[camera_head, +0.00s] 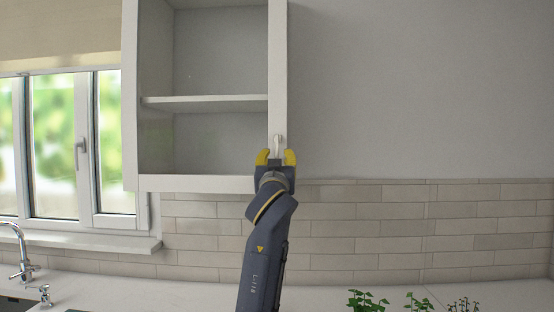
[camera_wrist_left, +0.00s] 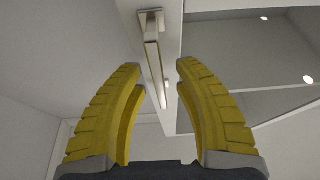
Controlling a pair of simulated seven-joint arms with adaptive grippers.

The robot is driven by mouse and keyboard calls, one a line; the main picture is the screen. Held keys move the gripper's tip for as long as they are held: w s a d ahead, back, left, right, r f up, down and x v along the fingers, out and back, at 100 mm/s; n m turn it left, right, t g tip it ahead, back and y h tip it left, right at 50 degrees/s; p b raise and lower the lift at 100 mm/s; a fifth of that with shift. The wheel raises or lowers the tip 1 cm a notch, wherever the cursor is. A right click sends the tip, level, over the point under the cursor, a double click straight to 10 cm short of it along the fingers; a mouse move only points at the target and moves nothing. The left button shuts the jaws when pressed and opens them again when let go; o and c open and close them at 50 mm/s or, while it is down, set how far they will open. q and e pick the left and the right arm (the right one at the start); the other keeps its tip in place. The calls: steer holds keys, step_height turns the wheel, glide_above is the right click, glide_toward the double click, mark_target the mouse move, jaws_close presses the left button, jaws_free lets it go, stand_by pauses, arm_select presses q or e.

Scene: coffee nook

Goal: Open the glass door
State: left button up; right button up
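The glass door (camera_head: 205,60) closes the front of a white wall cabinet; its clear pane shows a shelf behind it. Its small upright handle (camera_head: 278,143) is on the lower right of the door frame. The handle also shows in the left wrist view (camera_wrist_left: 154,55) as a pale bar on two mounts. My left gripper (camera_head: 276,156) is just below and in front of the handle. In the left wrist view its yellow fingers (camera_wrist_left: 160,75) are apart, with the handle bar running between them. I see no finger closed on the bar. My right gripper is not in view.
A window (camera_head: 65,145) with its own handle is to the left. A tap (camera_head: 18,250) and sink are at the lower left. Small plants (camera_head: 367,300) stand on the counter at the lower right. The wall right of the cabinet is bare.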

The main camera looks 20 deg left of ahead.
arm_select(q)
jaws_close()
steer(key=shift+s, duration=0.1)
stand_by(0.3)
